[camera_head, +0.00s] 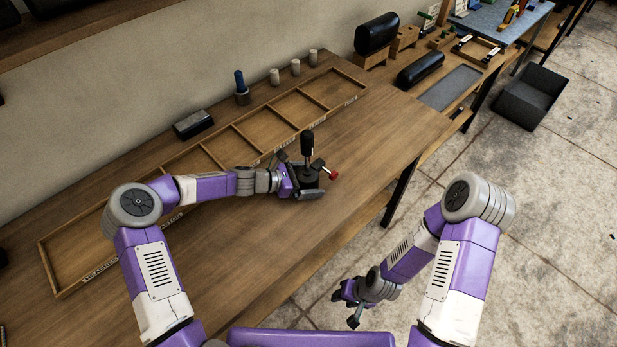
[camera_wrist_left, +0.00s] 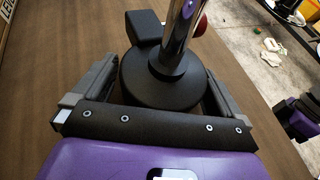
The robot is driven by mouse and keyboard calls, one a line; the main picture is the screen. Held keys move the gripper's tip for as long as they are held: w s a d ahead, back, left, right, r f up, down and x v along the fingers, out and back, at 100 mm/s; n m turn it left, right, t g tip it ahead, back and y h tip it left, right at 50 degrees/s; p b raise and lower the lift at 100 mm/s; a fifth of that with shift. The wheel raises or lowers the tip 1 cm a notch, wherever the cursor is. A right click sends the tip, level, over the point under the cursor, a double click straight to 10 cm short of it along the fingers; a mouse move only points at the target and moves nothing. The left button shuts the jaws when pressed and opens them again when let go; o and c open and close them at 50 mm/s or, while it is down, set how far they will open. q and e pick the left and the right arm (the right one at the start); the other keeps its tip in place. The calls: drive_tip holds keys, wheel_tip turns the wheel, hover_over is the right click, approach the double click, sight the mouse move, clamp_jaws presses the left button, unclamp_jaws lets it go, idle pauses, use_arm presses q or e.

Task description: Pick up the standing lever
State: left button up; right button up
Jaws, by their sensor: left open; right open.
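The standing lever (camera_head: 307,143) is upright on the wooden bench, with a black grip, a round black base and a red ball at its side. In the left wrist view its chrome shaft (camera_wrist_left: 183,35) rises from the black base (camera_wrist_left: 160,88). My left gripper (camera_head: 302,178) is open and low at the lever. Its two fingers (camera_wrist_left: 152,82) stand on either side of the base; whether they touch it I cannot tell. The lever's top is outside the wrist view. My right gripper (camera_head: 347,303) is open and empty, over the floor beyond the bench's front edge.
A wooden divided tray (camera_head: 172,163) with labelled compartments lies behind the lever. Several small cylinders, a blue-handled piece (camera_head: 241,88) and a black block (camera_head: 193,124) stand at the wall. Black cushions (camera_head: 420,68) lie further right. Bench between lever and right edge is clear.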

sight(309, 171)
use_arm(q)
drive_tip(key=shift+a+r, duration=0.1)
drive_tip(key=shift+c, duration=0.5)
drive_tip(key=c, duration=1.4)
drive_tip(key=shift+c, duration=0.2)
drive_tip(key=shift+r, duration=0.15)
wheel_tip(309, 171, up, 10)
drive_tip(key=shift+f+p, duration=0.1)
drive_tip(key=shift+p, duration=1)
drive_tip(key=shift+f+b, duration=3)
drive_tip(key=shift+f, duration=1.35)
drive_tip(key=shift+f+b, duration=0.35)
drive_tip(key=shift+f, duration=0.35)
